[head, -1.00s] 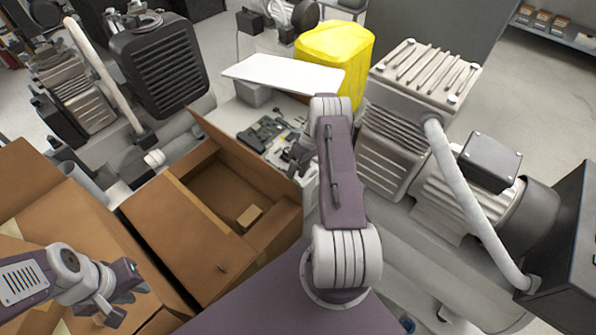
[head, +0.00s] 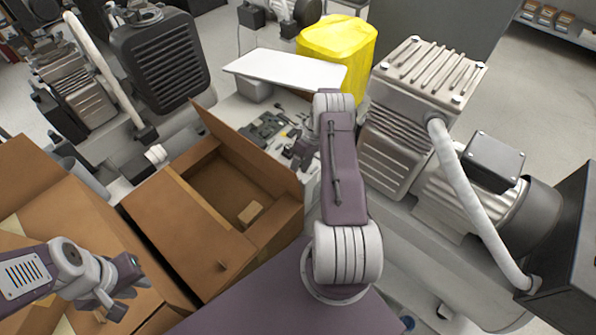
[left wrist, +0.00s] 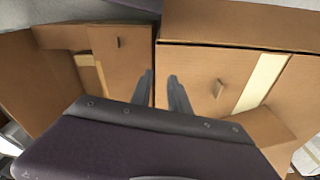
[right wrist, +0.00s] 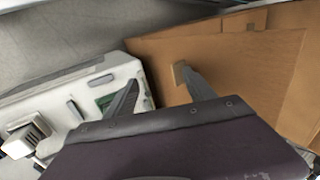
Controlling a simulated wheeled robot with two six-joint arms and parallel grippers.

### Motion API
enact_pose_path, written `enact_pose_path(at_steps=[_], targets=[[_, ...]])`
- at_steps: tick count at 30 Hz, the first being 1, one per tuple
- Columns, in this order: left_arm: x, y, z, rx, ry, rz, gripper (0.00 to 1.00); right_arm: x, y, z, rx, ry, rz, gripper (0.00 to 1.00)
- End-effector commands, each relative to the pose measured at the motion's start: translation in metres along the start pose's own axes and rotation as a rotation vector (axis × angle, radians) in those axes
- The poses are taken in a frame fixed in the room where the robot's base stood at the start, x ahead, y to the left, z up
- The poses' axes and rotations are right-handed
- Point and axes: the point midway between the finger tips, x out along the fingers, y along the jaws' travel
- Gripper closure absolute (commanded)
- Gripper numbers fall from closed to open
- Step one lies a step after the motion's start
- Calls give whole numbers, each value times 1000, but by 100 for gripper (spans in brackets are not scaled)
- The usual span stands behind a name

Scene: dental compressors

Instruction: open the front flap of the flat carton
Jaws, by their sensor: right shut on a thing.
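The flat carton (head: 187,238) is brown and lies left of centre in the head view. Its top is partly open, and a long flap (head: 240,150) stands raised along its far right side. The near panel lies flat and bears a small tab (head: 221,266). My right gripper (head: 299,153) is at the raised flap's far side, shut on that flap; the right wrist view shows the flap (right wrist: 225,70) with a small tab beside one finger. My left gripper (head: 124,299) is open and empty above the left carton; its fingers (left wrist: 159,75) also show in the left wrist view.
Another brown carton (head: 60,215) stands close at the left. A compressor (head: 390,150) stands at the right, and a yellow container (head: 337,50) and white board (head: 285,70) are behind. Small parts (head: 268,128) lie on a light surface beyond the flat carton.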

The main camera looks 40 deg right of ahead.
Motion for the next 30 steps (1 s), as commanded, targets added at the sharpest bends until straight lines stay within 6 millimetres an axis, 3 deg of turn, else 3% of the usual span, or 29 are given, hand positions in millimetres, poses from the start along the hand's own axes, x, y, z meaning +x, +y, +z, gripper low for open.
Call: enact_pose_path(at_steps=[6, 12, 30], targets=[[-16, 0, -2, 0, 0, 0, 78, -50, -1, 2, 1, 0, 6, 75], [-22, 0, -2, 0, 0, 0, 78, -80, -4, 2, -1, 1, 2, 75], [-23, 0, -2, 0, 0, 0, 78, -85, -5, 1, -2, 1, 0, 75]])
